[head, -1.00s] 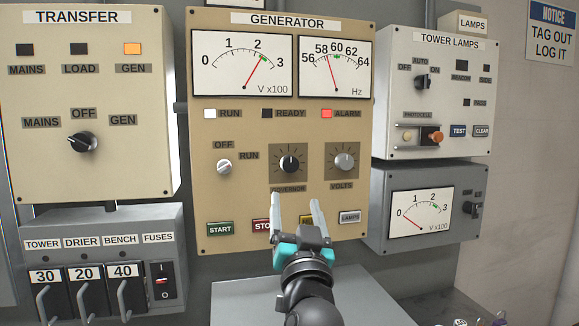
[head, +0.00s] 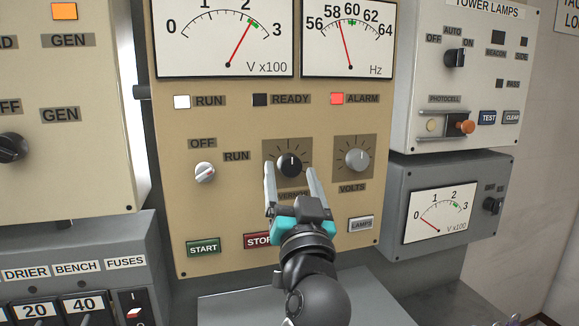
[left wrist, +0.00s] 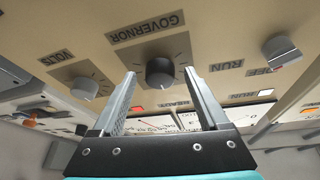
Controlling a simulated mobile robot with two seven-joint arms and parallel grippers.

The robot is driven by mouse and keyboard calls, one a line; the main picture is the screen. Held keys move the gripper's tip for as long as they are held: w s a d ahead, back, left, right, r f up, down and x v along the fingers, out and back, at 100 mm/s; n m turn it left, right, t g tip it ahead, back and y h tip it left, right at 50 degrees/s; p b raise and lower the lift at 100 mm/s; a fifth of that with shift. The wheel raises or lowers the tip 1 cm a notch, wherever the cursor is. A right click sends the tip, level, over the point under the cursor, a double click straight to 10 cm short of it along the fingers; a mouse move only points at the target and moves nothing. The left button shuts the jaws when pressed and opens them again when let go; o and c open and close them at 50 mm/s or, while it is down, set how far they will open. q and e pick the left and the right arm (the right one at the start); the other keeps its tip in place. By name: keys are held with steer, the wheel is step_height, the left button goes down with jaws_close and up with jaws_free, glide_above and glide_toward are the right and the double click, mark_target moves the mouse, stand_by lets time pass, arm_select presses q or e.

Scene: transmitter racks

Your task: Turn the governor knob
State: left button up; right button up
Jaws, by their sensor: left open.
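The governor knob (head: 289,165) is a black round knob with a light pointer mark, pointing about straight up, on the tan generator panel (head: 215,130). My left gripper (head: 291,180) is open, its two grey fingers raised toward the knob, one on either side of it in the picture. The left finger partly covers the dial plate and the GOVERNOR label. In the left wrist view the knob (left wrist: 160,72) shows upside down between the two fingertips, with a gap on both sides. Contact is not visible. My right gripper is out of view.
The grey volts knob (head: 357,160) is right of the governor, the white OFF/RUN switch (head: 204,173) left. START (head: 203,247), STOP (head: 257,240) and LAMPS (head: 361,224) buttons sit below. The Hz meter (head: 348,40) reads near 58; the alarm light (head: 337,99) is red.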

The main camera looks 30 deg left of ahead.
arm_select(q)
steer(key=shift+w, duration=0.1)
steer(key=shift+r, duration=0.1)
jaws_close()
stand_by(0.6)
